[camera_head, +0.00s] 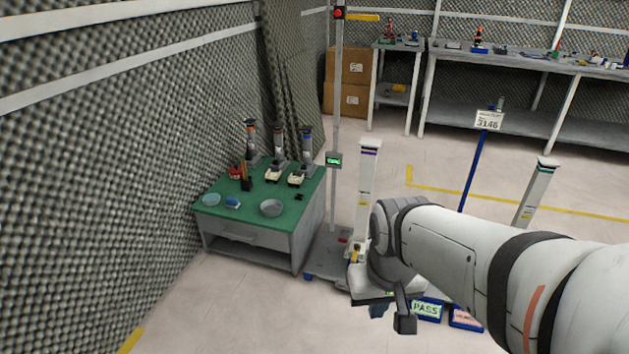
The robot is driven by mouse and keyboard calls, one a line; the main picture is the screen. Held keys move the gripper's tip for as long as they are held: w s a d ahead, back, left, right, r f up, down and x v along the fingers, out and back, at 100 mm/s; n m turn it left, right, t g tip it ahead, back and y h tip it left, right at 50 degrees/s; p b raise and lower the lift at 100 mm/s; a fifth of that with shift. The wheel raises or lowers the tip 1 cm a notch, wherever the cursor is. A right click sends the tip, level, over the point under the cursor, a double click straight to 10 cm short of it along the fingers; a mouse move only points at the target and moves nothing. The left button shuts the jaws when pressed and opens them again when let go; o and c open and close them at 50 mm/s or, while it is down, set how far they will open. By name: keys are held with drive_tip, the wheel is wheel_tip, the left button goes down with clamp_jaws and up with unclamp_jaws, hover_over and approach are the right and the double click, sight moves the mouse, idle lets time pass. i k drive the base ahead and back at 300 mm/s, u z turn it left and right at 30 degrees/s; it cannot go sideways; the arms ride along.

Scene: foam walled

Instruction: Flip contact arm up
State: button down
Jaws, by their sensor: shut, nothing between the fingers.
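A white upright column (366,190) with a dark-banded cap stands just left of my arm. My gripper (404,321) is dark, shut and empty.
A green-topped bench (250,225) at left holds several upright instruments and bowls. A blue post with a sign (488,121) and another white column (536,192) stand at right. A PASS sign (426,309) lies low beside my gripper. The floor at front left is clear.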

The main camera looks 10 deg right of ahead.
sight(356, 246)
drive_tip(key=u, duration=0.15)
drive_tip(key=i, duration=1.35)
drive_tip(key=z, duration=0.35)
drive_tip(key=i, duration=0.65)
drive_tip(key=z, duration=0.5)
drive_tip(key=k, duration=0.95)
drive_tip(key=z, duration=0.15)
drive_tip(key=i, duration=0.95)
